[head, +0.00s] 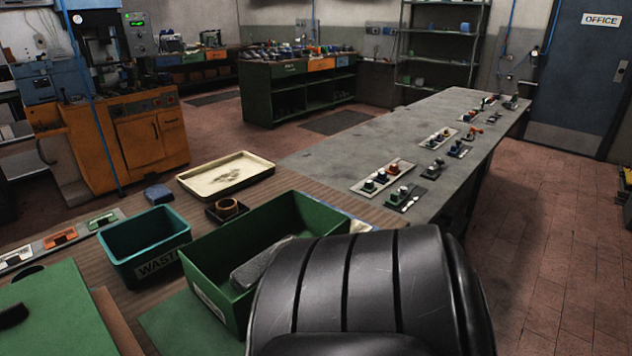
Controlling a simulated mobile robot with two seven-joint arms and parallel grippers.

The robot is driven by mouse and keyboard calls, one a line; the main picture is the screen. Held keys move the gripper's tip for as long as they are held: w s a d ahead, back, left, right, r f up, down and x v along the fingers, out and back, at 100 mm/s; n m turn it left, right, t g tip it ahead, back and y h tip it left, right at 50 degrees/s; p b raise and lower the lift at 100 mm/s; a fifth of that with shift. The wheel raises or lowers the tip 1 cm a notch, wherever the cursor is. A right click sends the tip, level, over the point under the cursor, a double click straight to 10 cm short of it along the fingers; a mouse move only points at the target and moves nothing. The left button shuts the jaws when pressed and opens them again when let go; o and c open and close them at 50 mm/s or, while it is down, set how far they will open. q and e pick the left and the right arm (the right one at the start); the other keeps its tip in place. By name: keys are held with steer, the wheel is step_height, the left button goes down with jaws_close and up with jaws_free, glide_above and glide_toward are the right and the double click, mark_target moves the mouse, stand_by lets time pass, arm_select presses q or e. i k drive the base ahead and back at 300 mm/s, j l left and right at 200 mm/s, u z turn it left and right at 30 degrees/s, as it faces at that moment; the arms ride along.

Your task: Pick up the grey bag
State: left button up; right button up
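A grey object (262,259), perhaps the grey bag, lies in the green open box (205,247) on the near wooden bench. It leans low inside, and its right end is hidden. I see no other grey bag. Neither of my grippers is in view.
A large black ribbed shape (365,285) fills the lower middle and covers part of the box. A teal waste bin (145,249), a cream tray (226,174) and a small dark holder with a brown ring (227,208) stand nearby. A long grey table (400,135) runs back, right.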

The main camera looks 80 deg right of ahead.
mark_target(244, 278)
steer(key=z, duration=1.75)
